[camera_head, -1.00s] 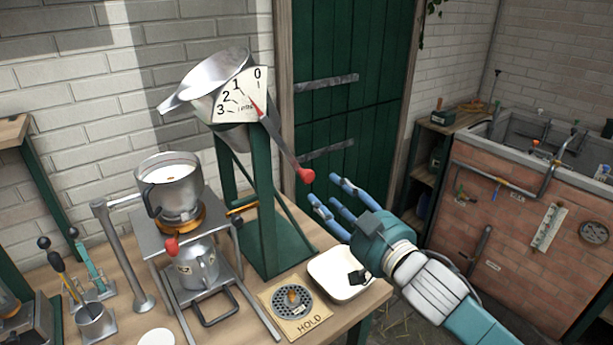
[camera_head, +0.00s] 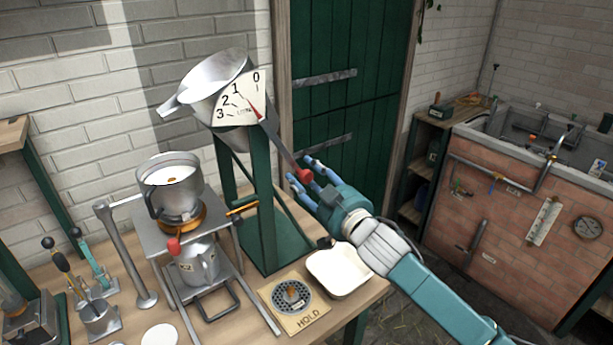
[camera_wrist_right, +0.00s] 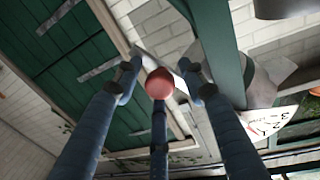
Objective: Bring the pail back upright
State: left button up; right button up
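The metal pail (camera_head: 215,85) hangs tilted to the left in a green stand (camera_head: 262,205). A dial (camera_head: 241,98) with the numbers 0 to 3 is beside it, its red pointer near 0 to 1. A grey lever with a red knob (camera_head: 304,175) slants down to the right from the pail. My right gripper (camera_head: 314,176) is at the knob with its blue fingers open around it. In the right wrist view the knob (camera_wrist_right: 159,84) sits between the spread fingers; firm contact cannot be told. My left gripper is not in view.
A small pot (camera_head: 170,185) of white liquid stands on a metal frame, with a metal jug (camera_head: 197,262) below. A white tray (camera_head: 340,270) and a HOLD plate (camera_head: 293,302) lie at the table's right end. A green door (camera_head: 345,110) is behind.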

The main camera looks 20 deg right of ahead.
grip_shut()
jog(key=shift+s+a+f+m, duration=0.25)
jog(key=shift+a+f+m, duration=0.1)
jog(key=shift+a+m, duration=0.25)
jog(key=shift+s+a+f+m+g+p, duration=0.15)
jog(key=shift+s+a+f+m+p, duration=0.2)
jog(key=shift+a+m+p, duration=0.55)
jog(key=shift+s+a+f+m+g+p, duration=0.15)
jog(key=shift+s+a+m, duration=0.4)
jog(key=shift+a, duration=0.75)
jog(key=shift+s+a+f+m+g+p, duration=0.25)
jog(key=shift+a+m+p, duration=0.3)
jog(key=shift+a+m, duration=0.45)
jog(key=shift+a, duration=0.1)
jog(key=shift+o, duration=1.3)
grip_release()
